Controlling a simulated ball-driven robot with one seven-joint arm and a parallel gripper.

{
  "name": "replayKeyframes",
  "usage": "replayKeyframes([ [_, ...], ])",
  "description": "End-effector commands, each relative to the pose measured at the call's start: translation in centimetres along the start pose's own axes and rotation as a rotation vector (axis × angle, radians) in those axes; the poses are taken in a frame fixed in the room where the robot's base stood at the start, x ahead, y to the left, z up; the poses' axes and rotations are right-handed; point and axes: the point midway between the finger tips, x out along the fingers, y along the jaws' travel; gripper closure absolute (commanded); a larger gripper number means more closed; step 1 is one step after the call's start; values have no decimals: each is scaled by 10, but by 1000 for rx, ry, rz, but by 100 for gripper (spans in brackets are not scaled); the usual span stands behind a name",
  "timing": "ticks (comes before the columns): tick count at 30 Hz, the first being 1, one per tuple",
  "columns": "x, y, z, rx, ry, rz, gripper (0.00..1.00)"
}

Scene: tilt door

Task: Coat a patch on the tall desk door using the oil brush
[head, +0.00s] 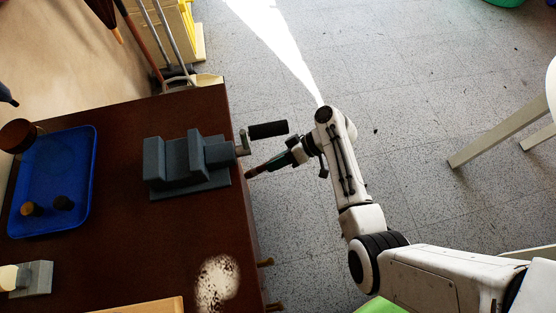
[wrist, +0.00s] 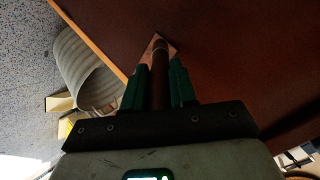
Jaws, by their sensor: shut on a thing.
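My gripper (head: 283,161) is shut on the oil brush (head: 257,171), just right of the desk's edge in the head view. The brush points left, toward the desk's side. In the wrist view, my gripper (wrist: 161,78) has its green fingers on both sides of the brown brush handle (wrist: 159,88). In the head view the door face is mostly hidden below the desk top's edge.
The desk top (head: 130,235) carries a grey vise (head: 185,163) with a black handle jutting past the edge, and a blue tray (head: 85,165). Wooden knobs (head: 265,262) stick out of the desk's side. A ribbed grey bin (wrist: 80,65) shows in the wrist view.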

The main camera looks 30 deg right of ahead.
Motion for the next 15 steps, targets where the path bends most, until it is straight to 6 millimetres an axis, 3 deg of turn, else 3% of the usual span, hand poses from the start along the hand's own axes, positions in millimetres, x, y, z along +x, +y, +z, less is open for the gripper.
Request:
replayKeyframes([
  [15,8,-4,-4,0,-1,-1,100],
])
